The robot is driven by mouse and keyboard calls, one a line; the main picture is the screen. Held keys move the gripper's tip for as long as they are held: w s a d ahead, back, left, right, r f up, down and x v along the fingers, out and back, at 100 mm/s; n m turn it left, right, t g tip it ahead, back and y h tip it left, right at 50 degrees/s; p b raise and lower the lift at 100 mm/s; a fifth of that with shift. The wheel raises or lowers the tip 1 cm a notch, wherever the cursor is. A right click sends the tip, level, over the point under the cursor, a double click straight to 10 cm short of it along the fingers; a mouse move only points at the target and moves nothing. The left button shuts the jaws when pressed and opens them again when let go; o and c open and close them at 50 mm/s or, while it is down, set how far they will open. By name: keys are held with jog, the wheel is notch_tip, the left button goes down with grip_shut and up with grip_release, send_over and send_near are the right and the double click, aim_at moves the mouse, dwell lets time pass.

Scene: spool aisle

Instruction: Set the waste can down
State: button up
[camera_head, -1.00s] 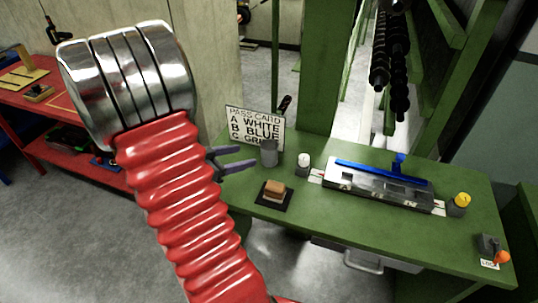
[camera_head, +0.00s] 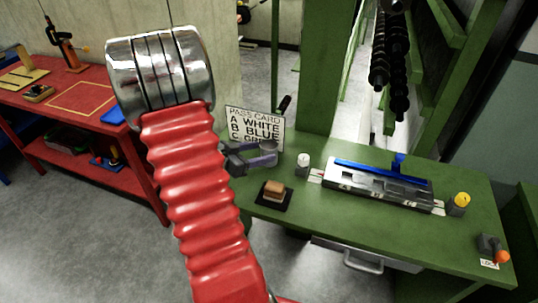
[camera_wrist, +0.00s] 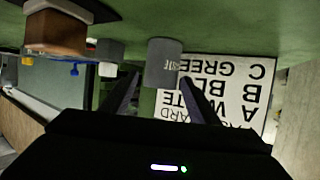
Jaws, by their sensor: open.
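The waste can (camera_head: 268,146) is a small grey cylinder on the green bench, in front of the pass card sign. In the wrist view, which is upside down, the can (camera_wrist: 163,62) appears upright on the bench top, with part of a label showing. My gripper (camera_head: 262,155) is open at the can, and its near finger hides the can's lower part in the head view. In the wrist view, the two dark fingers of my gripper (camera_wrist: 160,82) lie on either side of the can, with slim gaps between.
The pass card sign (camera_head: 256,124) stands close behind the can. A brown block on a black pad (camera_head: 274,193) and a white-topped grey post (camera_head: 303,164) are nearby. A metal fixture with a blue bar (camera_head: 380,172) fills the bench's right side. A red bench (camera_head: 80,100) stands left.

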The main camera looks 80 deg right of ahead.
aim_at(275, 147)
jog(key=shift+d, duration=0.1)
jog(key=shift+x, duration=2.55)
jog(key=shift+c, duration=0.6)
jog(key=shift+w, duration=0.1)
jog(key=c, duration=1)
jog(key=shift+r, duration=0.2)
notch_tip(275, 147, up, 18)
jog(key=shift+f, duration=0.1)
